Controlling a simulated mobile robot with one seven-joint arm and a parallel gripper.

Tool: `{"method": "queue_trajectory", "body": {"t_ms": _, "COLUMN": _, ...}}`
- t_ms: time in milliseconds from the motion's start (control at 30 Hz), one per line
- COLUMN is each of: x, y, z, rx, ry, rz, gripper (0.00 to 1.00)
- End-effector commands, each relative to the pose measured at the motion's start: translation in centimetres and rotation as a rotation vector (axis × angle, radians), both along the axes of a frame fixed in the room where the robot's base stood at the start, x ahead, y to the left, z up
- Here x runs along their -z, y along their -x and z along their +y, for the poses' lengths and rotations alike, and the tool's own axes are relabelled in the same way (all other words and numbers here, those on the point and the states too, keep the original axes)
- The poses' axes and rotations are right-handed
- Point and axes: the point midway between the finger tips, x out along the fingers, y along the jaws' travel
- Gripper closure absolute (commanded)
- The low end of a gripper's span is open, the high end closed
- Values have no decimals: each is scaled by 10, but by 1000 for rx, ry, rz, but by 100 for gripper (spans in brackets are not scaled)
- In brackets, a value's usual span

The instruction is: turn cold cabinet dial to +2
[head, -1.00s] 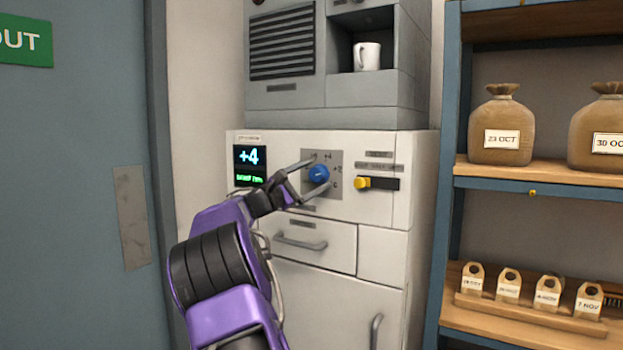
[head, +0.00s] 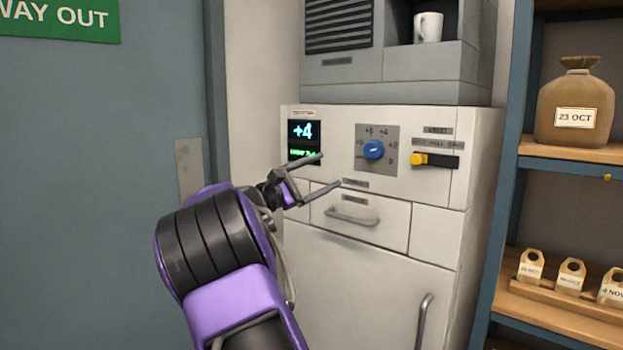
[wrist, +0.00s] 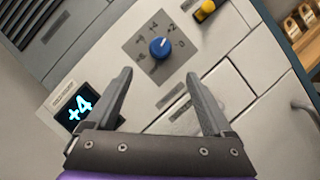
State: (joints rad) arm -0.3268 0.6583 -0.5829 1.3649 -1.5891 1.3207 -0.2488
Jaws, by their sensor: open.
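The blue dial (head: 373,149) sits on a grey plate with printed numbers on the white cold cabinet (head: 465,180). The display (head: 303,132) left of it reads +4, with green text below. In the wrist view the blue dial (wrist: 159,48) lies beyond the fingertips, with marks such as +4, +2 and 0 around it. Its exact pointer setting is too small to tell. My gripper (head: 331,170) is open and empty, below and left of the dial and apart from it. In the wrist view my gripper (wrist: 160,80) has its fingers spread wide.
A yellow-ended switch (head: 419,160) is right of the dial. A drawer with a handle (head: 352,217) lies below. A grey unit with a white mug (head: 428,27) stands on top.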

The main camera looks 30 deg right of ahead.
Motion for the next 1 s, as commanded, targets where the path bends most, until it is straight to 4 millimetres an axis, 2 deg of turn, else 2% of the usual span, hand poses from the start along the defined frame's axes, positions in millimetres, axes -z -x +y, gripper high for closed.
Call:
{"method": "queue_trajectory", "body": {"t_ms": 100, "x": 4, "y": 1, "z": 17, "rx": -1, "ry": 0, "rz": 0, "gripper": 14}}
{"method": "queue_trajectory", "body": {"t_ms": 233, "x": 6, "y": 3, "z": 26, "rx": 1, "ry": 1, "rz": 0, "gripper": 14}}
{"method": "queue_trajectory", "body": {"t_ms": 800, "x": 5, "y": 3, "z": 29, "rx": -2, "ry": 0, "rz": -3, "gripper": 14}}
{"method": "queue_trajectory", "body": {"t_ms": 867, "x": -2, "y": 3, "z": 31, "rx": -15, "ry": -4, "rz": -17, "gripper": 14}}
{"method": "queue_trajectory", "body": {"t_ms": 933, "x": -21, "y": 3, "z": 37, "rx": -52, "ry": -14, "rz": -51, "gripper": 14}}
{"method": "queue_trajectory", "body": {"t_ms": 1000, "x": -50, "y": 4, "z": 46, "rx": -111, "ry": -33, "rz": -108, "gripper": 14}}
